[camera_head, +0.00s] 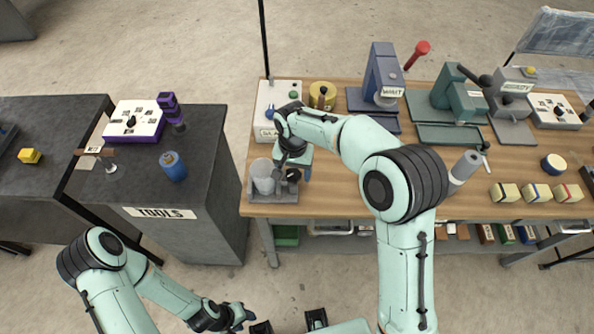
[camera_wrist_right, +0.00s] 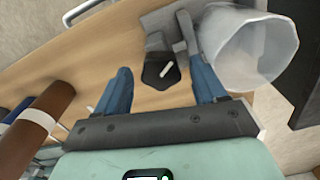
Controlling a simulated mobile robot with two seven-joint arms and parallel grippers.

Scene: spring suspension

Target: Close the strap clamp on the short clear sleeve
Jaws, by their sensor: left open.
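The short clear sleeve (camera_head: 262,172) stands in a grey holder (camera_head: 262,197) at the wooden table's front left corner. In the right wrist view, the sleeve (camera_wrist_right: 252,48) is a wide translucent cup shape at upper right. A grey bracket-like part (camera_wrist_right: 183,32) stands beside it, with a black piece bearing a white mark (camera_wrist_right: 160,70); I cannot tell the strap's state. My right gripper (camera_wrist_right: 158,75) is open, its blue fingers on either side of the black piece, the right finger close to the sleeve. My left gripper (camera_head: 238,318) is open and empty, low in front of the tables.
A brown cylinder with a white band (camera_wrist_right: 35,115) lies left in the wrist view. A yellow round part (camera_head: 322,95), a blue press (camera_head: 383,75) and a green machine (camera_head: 455,95) stand behind my right arm. A dark TOOLS cabinet (camera_head: 200,190) stands left, across a gap.

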